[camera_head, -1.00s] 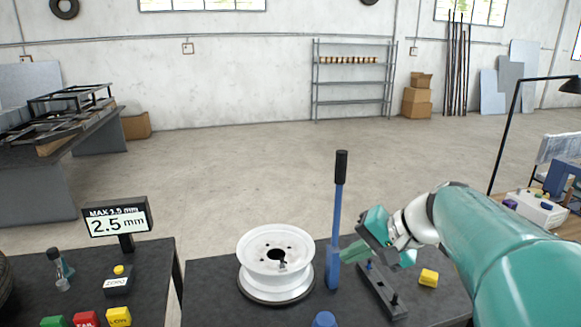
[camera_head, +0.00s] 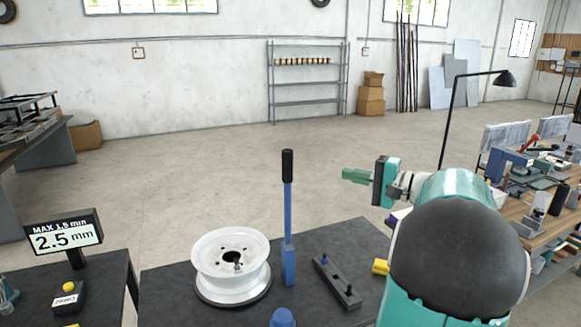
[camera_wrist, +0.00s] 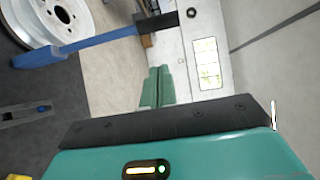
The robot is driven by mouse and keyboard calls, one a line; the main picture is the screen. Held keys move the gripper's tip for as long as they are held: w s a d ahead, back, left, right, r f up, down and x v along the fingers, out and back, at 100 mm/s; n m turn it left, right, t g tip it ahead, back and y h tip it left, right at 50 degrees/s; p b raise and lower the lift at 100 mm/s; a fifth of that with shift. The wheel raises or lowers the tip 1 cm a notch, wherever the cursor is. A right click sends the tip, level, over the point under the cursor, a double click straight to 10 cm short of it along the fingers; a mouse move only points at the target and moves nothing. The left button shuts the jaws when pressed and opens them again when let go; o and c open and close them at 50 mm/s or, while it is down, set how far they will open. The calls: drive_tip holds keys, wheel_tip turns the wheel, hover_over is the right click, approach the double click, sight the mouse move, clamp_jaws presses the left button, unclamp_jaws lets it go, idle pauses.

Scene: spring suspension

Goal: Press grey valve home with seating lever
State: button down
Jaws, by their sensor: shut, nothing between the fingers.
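The seating lever (camera_head: 288,215) stands upright on the dark bench, a blue bar with a black grip on top. A white wheel rim (camera_head: 228,262) lies just left of its base. A small grey piece (camera_head: 237,267) shows in the rim, perhaps the valve; its depth of seating cannot be told. My gripper (camera_head: 352,176) is shut and empty, raised to the right of the lever's grip and apart from it. In the wrist view, my green fingers (camera_wrist: 157,87) are together, with the lever (camera_wrist: 95,43) across the upper left and the rim (camera_wrist: 62,14) behind it.
A dark block with small pegs (camera_head: 336,281) lies right of the lever, beside a yellow piece (camera_head: 381,266). A blue knob (camera_head: 283,317) is at the front edge. A display reading 2.5 mm (camera_head: 64,237) stands left. Air above the bench is clear.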

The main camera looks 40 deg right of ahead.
drive_tip(key=a+x, duration=0.1)
drive_tip(key=x, duration=1.1)
drive_tip(key=shift+s+a+r+t, duration=0.15)
drive_tip(key=shift+a+r+t, duration=0.1)
drive_tip(key=shift+r+t, duration=0.05)
drive_tip(key=shift+a, duration=0.1)
